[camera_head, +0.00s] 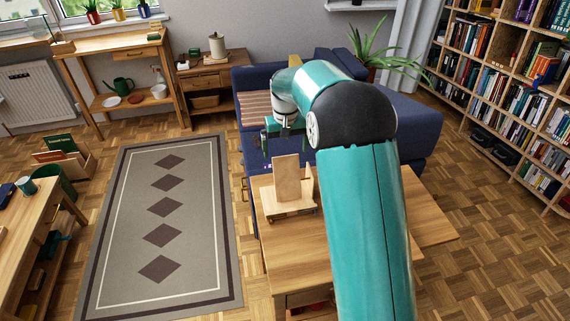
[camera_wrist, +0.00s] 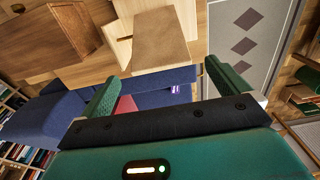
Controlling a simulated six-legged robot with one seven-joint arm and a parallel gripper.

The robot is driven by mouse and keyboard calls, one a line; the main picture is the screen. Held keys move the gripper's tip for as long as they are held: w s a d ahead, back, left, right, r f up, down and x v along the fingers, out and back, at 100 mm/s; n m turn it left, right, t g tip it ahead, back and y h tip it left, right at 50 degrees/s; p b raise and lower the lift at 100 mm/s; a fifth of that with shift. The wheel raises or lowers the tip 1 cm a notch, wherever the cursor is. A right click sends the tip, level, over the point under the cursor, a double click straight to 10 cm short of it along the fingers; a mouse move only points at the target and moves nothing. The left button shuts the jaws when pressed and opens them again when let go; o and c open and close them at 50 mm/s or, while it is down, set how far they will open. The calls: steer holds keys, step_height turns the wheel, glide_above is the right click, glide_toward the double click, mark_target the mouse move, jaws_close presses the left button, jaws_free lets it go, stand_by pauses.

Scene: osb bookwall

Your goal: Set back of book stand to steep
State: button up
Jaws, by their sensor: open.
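The wooden book stand (camera_head: 289,184) stands on the wooden table (camera_head: 300,249), its back panel raised from a pale base. In the wrist view, the back panel of the book stand (camera_wrist: 160,40) lies just beyond the fingertips, with its pale base at its left. My gripper (camera_head: 270,144) is above and a little behind the stand in the head view. In the wrist view, the green fingers of my gripper (camera_wrist: 165,82) are wide apart with nothing between them. I see no contact with the panel.
A blue sofa (camera_head: 412,136) stands behind the table. A grey patterned rug (camera_head: 137,250) lies left of it, and a bookshelf (camera_head: 514,95) fills the right. The tabletop around the stand looks clear, though my arm hides part of it.

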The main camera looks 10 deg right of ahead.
mark_target(285, 162)
step_height(285, 162, down, 8)
steer(key=shift+r, duration=0.15)
steer(key=c, duration=1.4)
steer(key=shift+s+r, duration=0.3)
steer(key=shift+s, duration=0.4)
steer(key=shift+s+r, duration=0.25)
steer(key=shift+s, duration=0.4)
steer(key=o, duration=1.4)
steer(key=shift+w, duration=0.1)
